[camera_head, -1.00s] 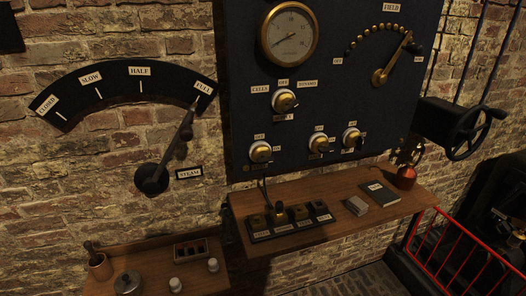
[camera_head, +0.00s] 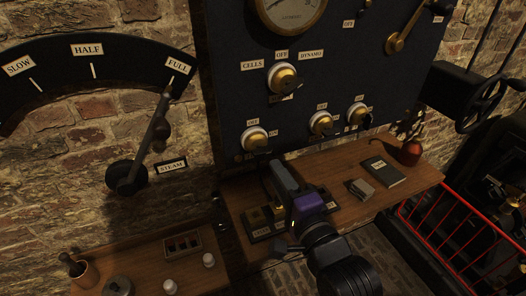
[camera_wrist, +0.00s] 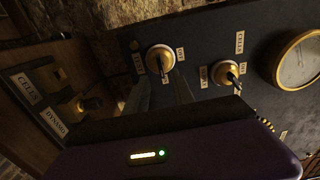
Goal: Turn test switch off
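The lower left round switch (camera_head: 254,138) sits on the dark panel, white with a brass centre.
The CELLS/DYNAMO switch (camera_head: 283,77) is above. A wooden shelf (camera_head: 335,163) below the panel holds a labelled switch block (camera_head: 257,232), a book (camera_head: 383,172) and a red-based object (camera_head: 411,153). The steam lever (camera_head: 155,130) is left, the black handwheel (camera_head: 482,105) right.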

